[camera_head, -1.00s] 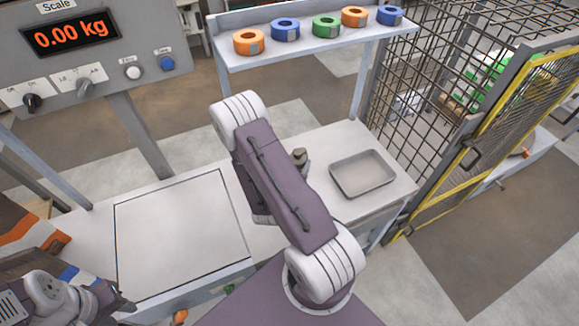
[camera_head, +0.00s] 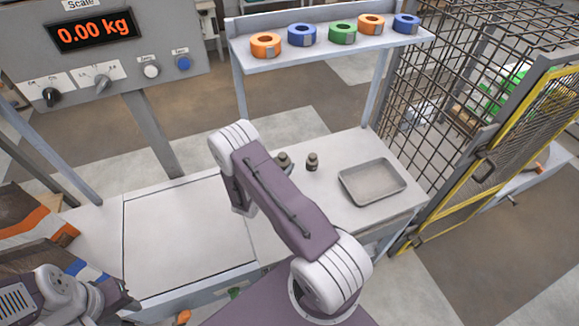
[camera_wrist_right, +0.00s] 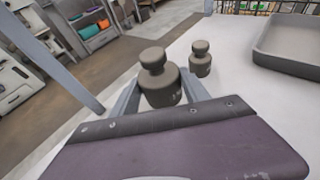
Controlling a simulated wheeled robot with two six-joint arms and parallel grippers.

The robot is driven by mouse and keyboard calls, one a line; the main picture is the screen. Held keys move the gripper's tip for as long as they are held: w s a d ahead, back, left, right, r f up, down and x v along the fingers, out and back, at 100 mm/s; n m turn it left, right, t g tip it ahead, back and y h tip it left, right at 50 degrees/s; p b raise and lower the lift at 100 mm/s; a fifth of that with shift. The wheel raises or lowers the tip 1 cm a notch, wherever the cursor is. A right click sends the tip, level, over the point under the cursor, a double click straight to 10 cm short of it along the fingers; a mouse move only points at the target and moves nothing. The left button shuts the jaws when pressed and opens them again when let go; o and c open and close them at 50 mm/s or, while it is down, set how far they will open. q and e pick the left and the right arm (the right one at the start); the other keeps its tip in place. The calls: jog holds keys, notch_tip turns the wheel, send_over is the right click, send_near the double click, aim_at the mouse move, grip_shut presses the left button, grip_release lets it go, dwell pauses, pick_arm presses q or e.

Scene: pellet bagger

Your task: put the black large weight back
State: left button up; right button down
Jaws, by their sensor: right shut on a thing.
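The black large weight (camera_wrist_right: 160,82), a dark grey knobbed cylinder, stands upright between the fingers of my right gripper (camera_wrist_right: 157,98) in the right wrist view. The gripper is shut on it. In the head view the weight (camera_head: 284,160) shows just past my right forearm, which hides the gripper there. I cannot tell whether its base touches the table. A smaller dark weight (camera_wrist_right: 200,60) stands close to its right; it also shows in the head view (camera_head: 312,162). My left gripper (camera_head: 122,300) is at the lower left, away from the weights; its jaw state is unclear.
A shallow grey tray (camera_head: 373,200) lies right of the weights on the white table (camera_head: 335,205). A square scale plate (camera_head: 185,235) is at the left and is empty. A shelf (camera_head: 330,50) with coloured tape rolls stands behind. A wire cage (camera_head: 450,110) borders the right.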

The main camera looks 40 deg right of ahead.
jog(key=shift+w+f, duration=0.1)
jog(key=shift+f, duration=1.8)
jog(key=shift+f+b, duration=0.15)
jog(key=shift+b, duration=0.15)
jog(key=c, duration=0.6)
grip_release()
jog(key=shift+o, duration=0.2)
